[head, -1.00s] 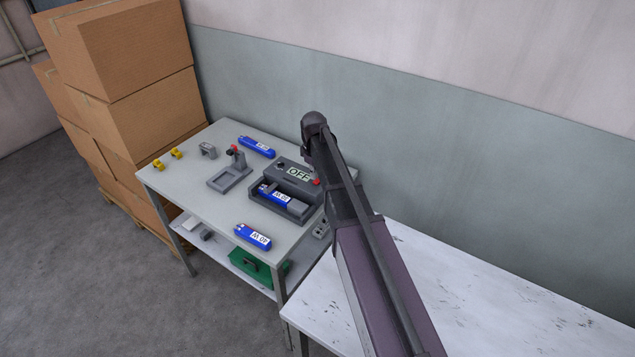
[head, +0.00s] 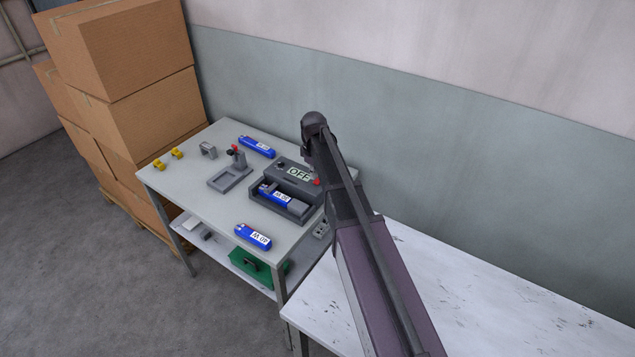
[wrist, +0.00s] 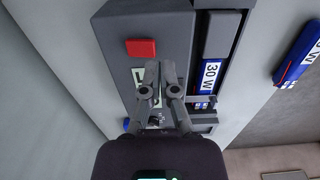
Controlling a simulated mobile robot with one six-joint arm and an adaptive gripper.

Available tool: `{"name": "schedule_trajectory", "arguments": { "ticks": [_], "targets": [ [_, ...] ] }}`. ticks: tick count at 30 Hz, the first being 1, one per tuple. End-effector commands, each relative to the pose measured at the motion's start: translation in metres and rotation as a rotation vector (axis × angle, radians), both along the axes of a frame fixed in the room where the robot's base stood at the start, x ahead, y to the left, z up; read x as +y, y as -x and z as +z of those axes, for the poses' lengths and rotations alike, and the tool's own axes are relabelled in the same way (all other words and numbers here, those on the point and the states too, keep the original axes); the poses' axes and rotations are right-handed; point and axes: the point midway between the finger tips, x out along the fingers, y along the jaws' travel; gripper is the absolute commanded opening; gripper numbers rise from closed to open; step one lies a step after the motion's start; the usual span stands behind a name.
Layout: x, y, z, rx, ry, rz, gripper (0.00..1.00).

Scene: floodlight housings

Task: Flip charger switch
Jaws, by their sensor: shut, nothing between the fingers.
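The grey charger (head: 310,196) stands on the grey table, its display (head: 299,174) reading OFF. A red button or switch (head: 316,182) is at the display's right; it also shows in the wrist view (wrist: 141,48). A small dark knob or switch (head: 281,165) is at the display's left; a small dark and metallic part shows near it in the wrist view (wrist: 155,119). A blue battery (head: 270,192) lies in the charger bay, its 30 W label visible in the wrist view (wrist: 210,80). My gripper (wrist: 160,66) is shut and empty over the charger's top, partly covering the display. In the head view my arm hides it.
Loose blue batteries lie behind (head: 257,147) and in front (head: 253,236) of the charger. A grey fixture with a red-tipped clamp (head: 232,170) stands to its left. Yellow pieces (head: 168,158) are farther left. Stacked cartons (head: 125,60) stand beyond the table. A wall is behind.

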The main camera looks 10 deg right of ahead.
Motion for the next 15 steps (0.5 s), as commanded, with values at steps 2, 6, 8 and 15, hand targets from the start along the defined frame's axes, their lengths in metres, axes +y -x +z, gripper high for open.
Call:
{"name": "schedule_trajectory", "arguments": {
  "ticks": [2, 6, 8, 15],
  "targets": [
    [0.0, 0.0, -0.002, 0.0, 0.0, 0.0, 0.0],
    [0.0, 0.0, -0.005, 0.0, 0.0, 0.0, 0.0],
    [0.0, 0.0, -0.006, 0.0, 0.0, 0.0, 0.0],
    [0.0, 0.0, -0.011, 0.0, 0.0, 0.0, 0.0]
  ]
}}
